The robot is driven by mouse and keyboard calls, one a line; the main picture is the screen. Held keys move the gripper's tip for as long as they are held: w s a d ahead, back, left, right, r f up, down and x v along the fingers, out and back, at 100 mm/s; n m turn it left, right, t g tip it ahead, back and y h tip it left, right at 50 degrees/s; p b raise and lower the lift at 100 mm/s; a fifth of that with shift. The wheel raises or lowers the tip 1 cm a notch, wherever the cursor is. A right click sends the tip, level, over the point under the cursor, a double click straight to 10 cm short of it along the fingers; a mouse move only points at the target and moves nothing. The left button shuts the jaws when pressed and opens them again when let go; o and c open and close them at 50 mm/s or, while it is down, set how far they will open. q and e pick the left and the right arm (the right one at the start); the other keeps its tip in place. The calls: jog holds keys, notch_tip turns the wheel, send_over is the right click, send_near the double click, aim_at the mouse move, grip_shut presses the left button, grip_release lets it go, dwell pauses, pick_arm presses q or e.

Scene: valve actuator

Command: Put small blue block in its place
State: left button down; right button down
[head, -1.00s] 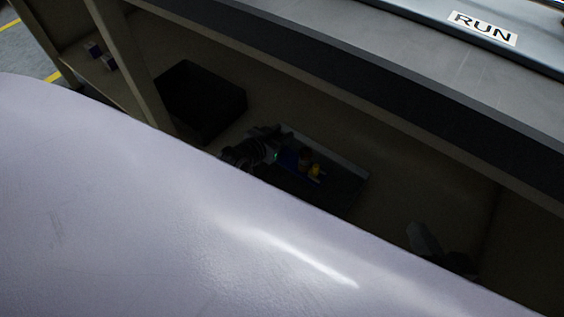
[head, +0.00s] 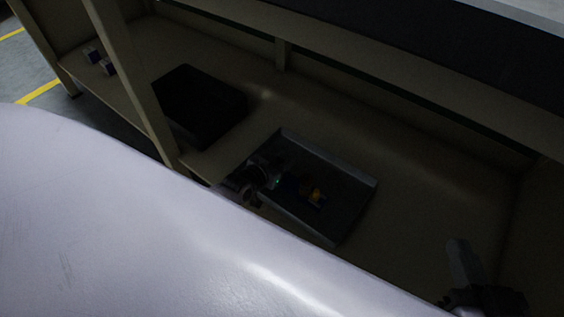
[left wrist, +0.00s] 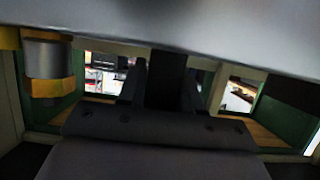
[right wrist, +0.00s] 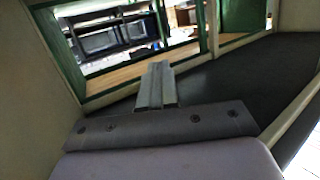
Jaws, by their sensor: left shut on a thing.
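My left gripper (head: 272,180) is low over the left part of a grey tray (head: 350,195) on the shelf. It is shut on a dark block (left wrist: 167,80), which shows between its fingers in the left wrist view. A dark blue patch (head: 291,187) shows at its fingertips in the head view, so this looks like the small blue block, though shadow hides its shape. A yellow-orange part (head: 315,195) sits in the tray just right of it. My right gripper (head: 460,262) is away to the right; its fingers (right wrist: 155,85) are together and look empty.
Small white-and-blue boxes (head: 108,66) lie at the far left. A grey cylinder with yellow (left wrist: 45,65) is at left in the left wrist view. The shelf right of the tray is clear.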

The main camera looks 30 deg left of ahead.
pick_arm(q)
jog(key=shift+w+r, duration=0.1)
jog(key=c, duration=0.8)
grip_release()
jog(key=shift+o, duration=0.2)
pick_arm(e)
jog(key=shift+r, duration=0.1)
pick_arm(q)
jog(key=shift+s+r+p, duration=0.15)
jog(key=shift+s+p, duration=0.15)
jog(key=shift+s, duration=0.1)
jog(key=p+v, duration=0.6)
jog(key=v, duration=0.5)
jog(key=shift+s, duration=0.2)
pick_arm(e)
jog(key=shift+w+a+m+g+y, duration=0.25)
jog(key=shift+a+m+g, duration=0.3)
jog(key=shift+a, duration=0.2)
jog(key=shift+w+a+m+g+y, duration=0.15)
jog(key=shift+a+m+g+y, duration=0.1)
jog(key=shift+a+m+g, duration=0.35)
pick_arm(q)
jog(key=shift+s+a, duration=0.1)
pick_arm(e)
jog(key=shift+s+a, duration=0.1)
jog(key=shift+a, duration=0.05)
